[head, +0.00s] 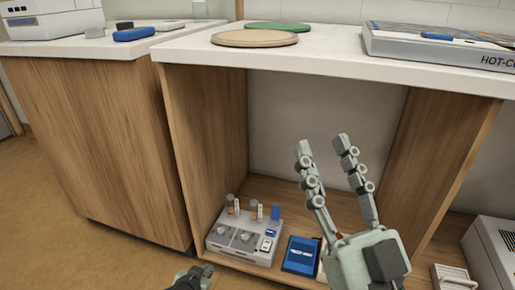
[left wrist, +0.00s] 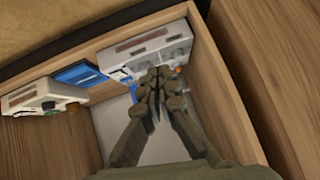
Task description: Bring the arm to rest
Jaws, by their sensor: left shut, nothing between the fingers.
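My left gripper (head: 203,272) shows only in part at the bottom edge of the head view, in front of the open shelf bay. In the left wrist view its fingertips (left wrist: 158,92) are together, with nothing held. My right gripper (head: 322,143) is raised in front of the open bay, fingers pointing up and spread apart, with nothing between them.
The bay floor holds a grey device with knobs (head: 228,247) and a blue box (head: 301,256). A pale device (head: 495,250) stands at far right. The white counter (head: 330,50) above bears a tan disc (head: 254,39), a green disc (head: 278,27) and a large flat case (head: 430,50).

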